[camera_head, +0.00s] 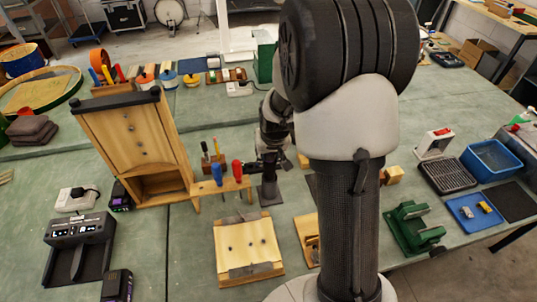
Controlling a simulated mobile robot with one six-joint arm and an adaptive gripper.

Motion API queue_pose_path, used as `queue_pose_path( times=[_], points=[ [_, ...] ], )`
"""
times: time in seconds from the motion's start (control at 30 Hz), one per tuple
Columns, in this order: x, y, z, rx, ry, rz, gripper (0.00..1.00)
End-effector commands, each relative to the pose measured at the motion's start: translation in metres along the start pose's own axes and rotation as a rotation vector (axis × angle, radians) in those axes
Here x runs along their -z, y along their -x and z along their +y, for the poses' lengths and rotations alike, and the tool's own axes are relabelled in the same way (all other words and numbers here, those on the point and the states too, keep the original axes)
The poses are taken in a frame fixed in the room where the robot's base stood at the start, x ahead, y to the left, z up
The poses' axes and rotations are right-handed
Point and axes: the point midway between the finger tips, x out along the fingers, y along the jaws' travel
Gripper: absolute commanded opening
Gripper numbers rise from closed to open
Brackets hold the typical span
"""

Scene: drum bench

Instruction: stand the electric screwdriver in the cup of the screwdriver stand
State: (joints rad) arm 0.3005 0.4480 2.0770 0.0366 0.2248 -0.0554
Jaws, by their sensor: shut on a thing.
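My gripper (266,164) is small in view left of my large arm link, at the right end of a small wooden rack. It is shut on a dark thing that seems to be the electric screwdriver; its outline merges with the dark fingers, so its tilt cannot be told. Just below it a dark grey upright piece with a flat base (269,195) stands on the bench, which looks like the screwdriver stand. Its cup is hidden or too small to make out. I cannot tell whether the held thing touches it.
The wooden rack (221,187) with blue and red handled tools stands close left of my gripper. A tall wooden drum-shell fixture (128,128) is further left, a wooden block (246,246) in front. A green vise-like fixture (413,226) and blue bin (490,159) are right.

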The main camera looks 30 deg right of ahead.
Motion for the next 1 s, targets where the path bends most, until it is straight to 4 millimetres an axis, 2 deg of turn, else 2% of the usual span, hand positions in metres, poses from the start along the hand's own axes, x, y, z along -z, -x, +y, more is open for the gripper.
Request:
queue_pose_path(
  times=[0.23, 0.27, 0.6, 0.87, 1.0],
  points=[
    [0.0007, -0.0001, 0.0, 0.0, 0.0, 0.002, 0.0],
    [0.0007, -0.0001, 0.0, 0.0, 0.0, 0.002, 0.31],
    [0.0001, -0.0003, 0.0, 0.0, 0.0, 0.001, 0.53],
    [-0.0008, -0.0007, 0.0, 0.0, 0.0, -0.001, 0.53],
    [0.0001, 0.0066, 0.0, 0.0, 0.0, 0.001, 0.53]
  ],
)
